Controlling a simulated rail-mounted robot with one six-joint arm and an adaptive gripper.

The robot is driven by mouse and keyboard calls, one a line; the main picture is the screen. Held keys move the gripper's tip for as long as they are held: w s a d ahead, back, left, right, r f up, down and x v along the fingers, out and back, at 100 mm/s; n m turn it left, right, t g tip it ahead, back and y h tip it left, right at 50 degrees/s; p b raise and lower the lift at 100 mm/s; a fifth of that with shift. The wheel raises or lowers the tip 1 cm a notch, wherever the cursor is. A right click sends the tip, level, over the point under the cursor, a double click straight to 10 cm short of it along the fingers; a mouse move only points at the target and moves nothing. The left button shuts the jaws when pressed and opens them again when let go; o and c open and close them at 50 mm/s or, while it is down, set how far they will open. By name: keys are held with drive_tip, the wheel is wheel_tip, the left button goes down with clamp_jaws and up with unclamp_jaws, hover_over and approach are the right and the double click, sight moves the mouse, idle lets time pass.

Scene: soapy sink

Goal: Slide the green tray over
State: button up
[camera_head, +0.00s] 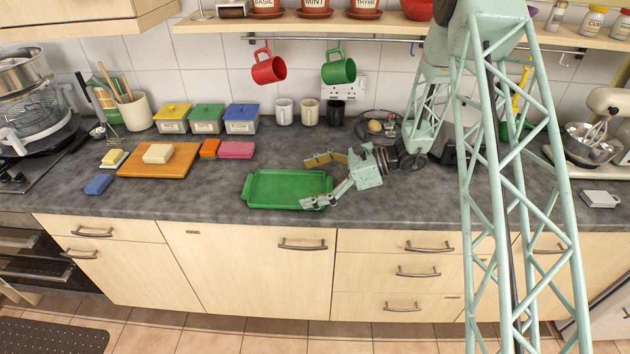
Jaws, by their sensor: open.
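The green tray (287,188) lies flat and empty on the dark grey countertop, close to its front edge, left of my arm. My gripper (316,180) reaches in from the right with its fingers spread open. One finger is by the tray's far right side and the other is by its near right corner. The tray's right end lies between or below the fingers. I cannot tell whether either finger touches the tray.
Left of the tray are a pink block (236,150), an orange block (209,149), a wooden board (158,160) and a blue sponge (98,184). Lidded boxes (207,119) and mugs (309,112) stand behind. The countertop (190,195) left of the tray is clear.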

sight(279, 190)
drive_tip(key=shift+x, duration=2.1)
drive_tip(key=c, duration=0.6)
drive_tip(key=shift+c, duration=0.2)
drive_tip(key=shift+w, duration=0.2)
drive_tip(key=shift+w+d+b, duration=0.1)
drive_tip(key=shift+w+d, duration=0.35)
drive_tip(key=shift+w, duration=2.7)
drive_tip(key=shift+w+d+b, duration=0.15)
drive_tip(key=shift+w+d, duration=0.25)
drive_tip(key=shift+w, duration=2.75)
drive_tip(key=shift+w+d+b, duration=0.1)
drive_tip(key=shift+w+d, duration=0.35)
drive_tip(key=shift+w, duration=2.7)
